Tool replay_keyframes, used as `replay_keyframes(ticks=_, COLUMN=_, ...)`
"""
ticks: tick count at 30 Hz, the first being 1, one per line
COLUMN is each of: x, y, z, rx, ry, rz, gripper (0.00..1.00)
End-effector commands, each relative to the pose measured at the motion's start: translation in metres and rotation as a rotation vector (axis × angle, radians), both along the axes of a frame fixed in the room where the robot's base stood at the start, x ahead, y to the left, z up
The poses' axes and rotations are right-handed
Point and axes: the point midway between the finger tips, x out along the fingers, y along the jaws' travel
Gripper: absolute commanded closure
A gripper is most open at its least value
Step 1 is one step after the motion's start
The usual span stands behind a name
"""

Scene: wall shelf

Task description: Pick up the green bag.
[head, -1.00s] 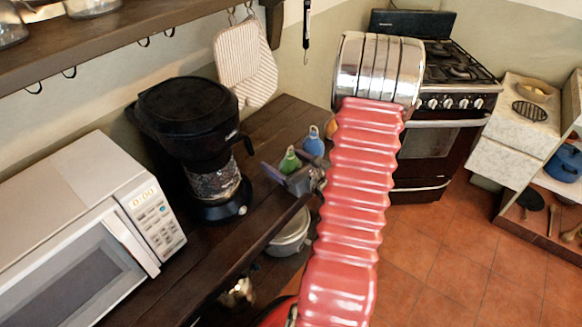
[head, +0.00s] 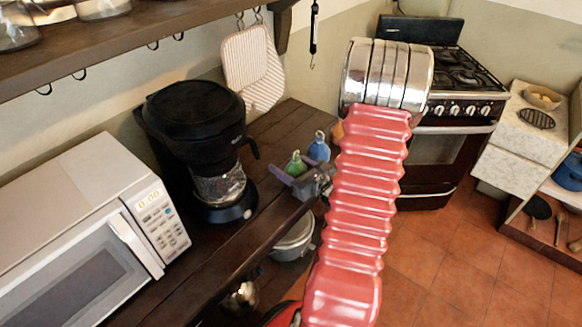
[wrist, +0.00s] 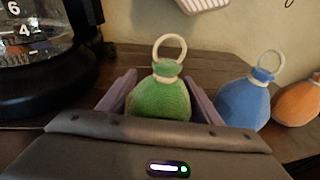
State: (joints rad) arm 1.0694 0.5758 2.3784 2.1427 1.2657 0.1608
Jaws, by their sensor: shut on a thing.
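The green bag (wrist: 160,98) stands upright in the middle of the wrist view, with a pale ring on its tied neck. It also shows small in the head view (head: 295,165), on the dark wooden counter beside the coffee maker. My gripper (wrist: 160,95) has its two purple fingers on either side of the bag's body and is shut on it. In the head view my gripper (head: 290,177) reaches in from the right at counter height. The bag's lower part is hidden behind the gripper body. Whether its base touches the counter cannot be told.
A blue bag (wrist: 246,98) stands close to the right, with an orange bag (wrist: 298,102) beyond it. A black coffee maker (head: 195,115) stands to the left, and a white microwave (head: 75,235) is farther left. A wall shelf (head: 110,45) hangs above. A pot (head: 292,238) sits below the counter.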

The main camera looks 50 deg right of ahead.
Motion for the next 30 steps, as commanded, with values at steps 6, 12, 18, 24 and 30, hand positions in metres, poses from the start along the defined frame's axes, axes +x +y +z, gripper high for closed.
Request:
replay_keyframes(ticks=6, x=0.000, y=-0.001, z=0.013, rx=-0.004, ry=-0.002, rz=0.001, gripper=0.74)
replay_keyframes(ticks=12, x=0.000, y=-0.001, z=0.036, rx=-0.006, ry=-0.003, rz=-0.001, gripper=0.74)
replay_keyframes(ticks=18, x=0.000, y=-0.001, z=0.064, rx=-0.006, ry=-0.003, rz=0.000, gripper=0.74)
replay_keyframes(ticks=24, x=0.000, y=0.000, z=0.087, rx=-0.004, ry=-0.003, rz=0.001, gripper=0.74)
replay_keyframes(ticks=30, x=0.000, y=0.000, z=0.098, rx=-0.002, ry=-0.003, rz=-0.001, gripper=0.74)
